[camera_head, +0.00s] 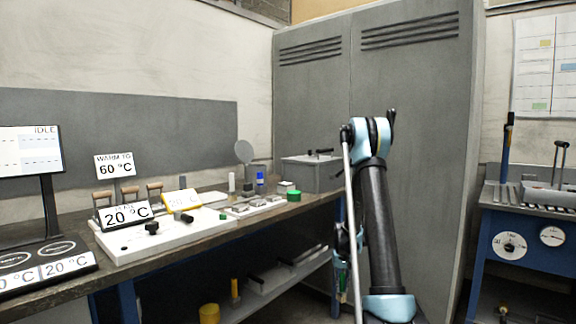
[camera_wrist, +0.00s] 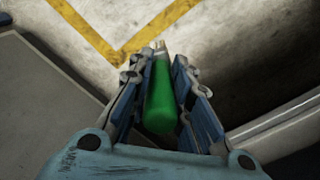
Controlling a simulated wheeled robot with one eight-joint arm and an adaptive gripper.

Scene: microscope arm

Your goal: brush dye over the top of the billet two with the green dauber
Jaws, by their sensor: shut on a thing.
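My gripper (camera_wrist: 162,100) is shut on the green dauber (camera_wrist: 160,105), a smooth green cylinder with a pale, narrow tip, lying between the blue finger pads. In the head view the gripper hangs low beside the end of the bench, fingers downward, partly behind my own arm. A bit of green shows there between the fingers. Several small grey blocks sit on a light tray (camera_head: 232,211) on the bench. They may be the billets, but they are too small to tell which is billet two.
The long bench (camera_head: 60,231) runs along the left wall. It carries a white board (camera_head: 140,238), signs, a green pot (camera_head: 294,195), a blue bottle (camera_head: 260,180) and a grey box (camera_head: 312,176). Tall grey cabinets (camera_head: 415,100) stand behind my arm. A blue workstation (camera_head: 520,245) is at right.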

